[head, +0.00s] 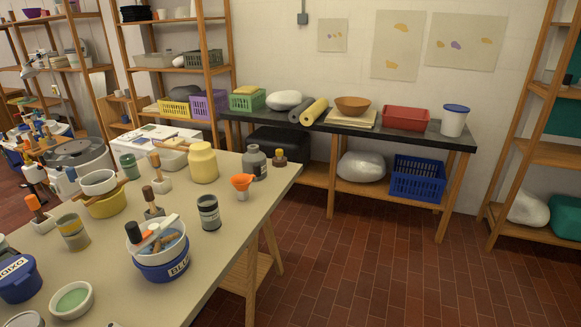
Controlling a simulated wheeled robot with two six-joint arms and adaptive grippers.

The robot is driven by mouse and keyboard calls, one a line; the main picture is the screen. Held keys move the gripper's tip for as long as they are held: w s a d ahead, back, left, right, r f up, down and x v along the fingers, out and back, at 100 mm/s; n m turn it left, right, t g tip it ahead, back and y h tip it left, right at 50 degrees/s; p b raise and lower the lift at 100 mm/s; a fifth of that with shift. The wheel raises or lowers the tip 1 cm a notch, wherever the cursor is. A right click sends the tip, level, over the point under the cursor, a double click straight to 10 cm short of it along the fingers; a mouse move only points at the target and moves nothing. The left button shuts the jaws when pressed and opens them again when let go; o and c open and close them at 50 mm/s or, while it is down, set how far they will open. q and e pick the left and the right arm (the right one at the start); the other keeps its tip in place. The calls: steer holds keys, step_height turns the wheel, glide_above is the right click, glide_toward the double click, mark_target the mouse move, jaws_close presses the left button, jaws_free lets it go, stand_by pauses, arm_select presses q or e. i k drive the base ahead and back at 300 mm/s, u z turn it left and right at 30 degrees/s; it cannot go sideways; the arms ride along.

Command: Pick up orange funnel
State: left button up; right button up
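The orange funnel (242,182) is on the near worktable, close to its right edge. Its wide mouth faces up, and a small pale piece shows below it, which may be a holder or jar. A grey bottle (255,162) stands just behind it, and a dark grey tin (209,212) stands in front and to the left. Neither of my grippers shows in the head view.
The worktable (226,263) is crowded on its left with bowls, jars and tools. Brick floor (380,270) lies open to the right. A dark bench (390,132) runs along the wall.

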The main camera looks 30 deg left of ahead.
mark_target(241, 183)
steer(key=i, duration=1.4)
